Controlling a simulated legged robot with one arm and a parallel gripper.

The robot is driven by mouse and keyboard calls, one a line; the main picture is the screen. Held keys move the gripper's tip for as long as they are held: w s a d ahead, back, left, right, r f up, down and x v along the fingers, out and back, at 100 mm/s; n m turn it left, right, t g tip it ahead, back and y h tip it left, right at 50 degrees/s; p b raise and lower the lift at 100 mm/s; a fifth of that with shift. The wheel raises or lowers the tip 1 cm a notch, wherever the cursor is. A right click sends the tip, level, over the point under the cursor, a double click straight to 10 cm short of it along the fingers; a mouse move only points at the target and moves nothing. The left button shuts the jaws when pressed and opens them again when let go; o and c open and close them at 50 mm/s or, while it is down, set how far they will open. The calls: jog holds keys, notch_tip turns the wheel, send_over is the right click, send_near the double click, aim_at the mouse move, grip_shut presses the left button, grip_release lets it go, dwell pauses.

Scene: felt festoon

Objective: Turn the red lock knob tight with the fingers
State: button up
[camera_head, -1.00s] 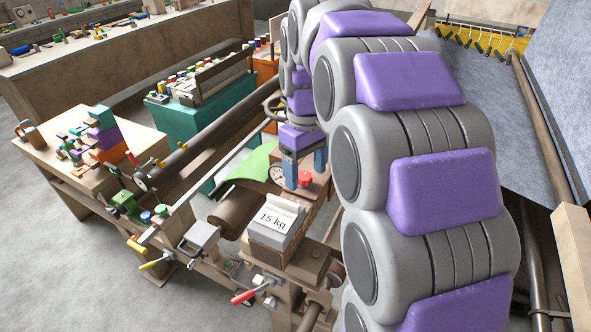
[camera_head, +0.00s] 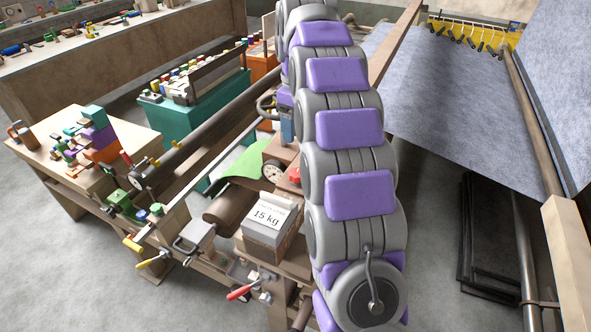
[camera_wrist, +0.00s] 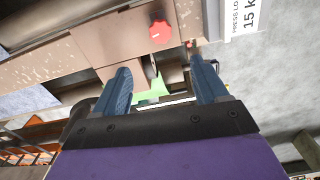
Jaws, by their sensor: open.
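The red lock knob (camera_wrist: 160,32) sits on the brown block (camera_wrist: 110,45) in the wrist view, beyond my fingertips. A round white dial (camera_head: 272,172) is on the block, left of the knob.
A grey box labelled 15 kg (camera_head: 270,222) stands close in front of the knob. A red-handled lever (camera_head: 239,292) juts out below. A green cloth (camera_head: 243,162) runs over the roller at left. Grey felt (camera_head: 460,110) hangs at right.

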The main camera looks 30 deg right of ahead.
aim_at(296, 172)
notch_tip(296, 172, down, 15)
jog(key=shift+f+b, duration=0.1)
jog(key=shift+b, duration=0.85)
jog(key=shift+c, duration=0.4)
jog(key=c, duration=1)
